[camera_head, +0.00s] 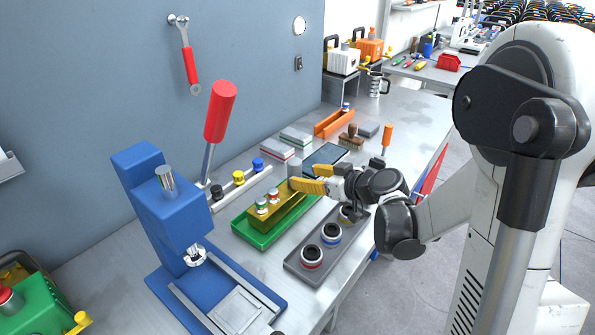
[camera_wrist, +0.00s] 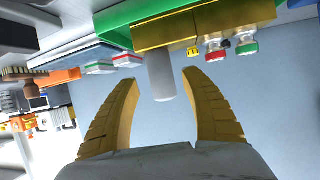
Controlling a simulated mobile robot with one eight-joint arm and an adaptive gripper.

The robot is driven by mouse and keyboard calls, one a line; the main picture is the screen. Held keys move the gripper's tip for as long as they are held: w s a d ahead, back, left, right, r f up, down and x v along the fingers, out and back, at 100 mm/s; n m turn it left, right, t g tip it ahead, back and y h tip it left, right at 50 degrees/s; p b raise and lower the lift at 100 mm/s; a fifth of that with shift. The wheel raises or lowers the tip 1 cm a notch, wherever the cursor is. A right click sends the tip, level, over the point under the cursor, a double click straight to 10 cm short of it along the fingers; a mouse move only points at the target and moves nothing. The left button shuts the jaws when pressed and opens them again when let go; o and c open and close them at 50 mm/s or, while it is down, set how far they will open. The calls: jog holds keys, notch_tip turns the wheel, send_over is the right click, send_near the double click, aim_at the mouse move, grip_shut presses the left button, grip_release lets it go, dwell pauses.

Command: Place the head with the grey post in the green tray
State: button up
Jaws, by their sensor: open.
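The head is a long gold block (camera_head: 290,204) with a grey post (camera_head: 294,170) at its far end and two capped gauges, one green and one red, on top. It appears to rest in the green tray (camera_head: 252,237), within its rim; its underside is hidden. In the wrist view the gold block (camera_wrist: 165,33) shows upside down, with the grey post (camera_wrist: 162,82) pointing between my fingers. My gripper (camera_head: 303,177) is open beside the post. In the wrist view its yellow fingertips (camera_wrist: 160,76) stand apart on either side, with gaps to the post.
A grey tray (camera_head: 291,265) with black round pieces lies right of the green tray, under my wrist. A blue press (camera_head: 168,207) with a red handle stands at left. Small boxes (camera_head: 278,150), an orange bin (camera_head: 334,124) and an orange-handled tool (camera_head: 387,135) stand beyond.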

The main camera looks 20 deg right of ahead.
jog(key=s+a+r+m+g+h+p, duration=0.1)
jog(key=s+r+m+g+h, duration=0.1)
jog(key=s, duration=1.1)
jog(key=s+a+r+m+g+h, duration=0.1)
jog(key=s+r+m+g+h, duration=0.1)
jog(key=s, duration=1)
notch_tip(320, 180, up, 2)
jog(key=shift+s+r+m+g+h+p, duration=0.1)
jog(key=shift+s+m+g+h+p, duration=0.4)
jog(key=shift+h, duration=0.7)
jog(key=shift+w+a, duration=0.1)
jog(key=shift+w, duration=0.05)
dwell(0.6)
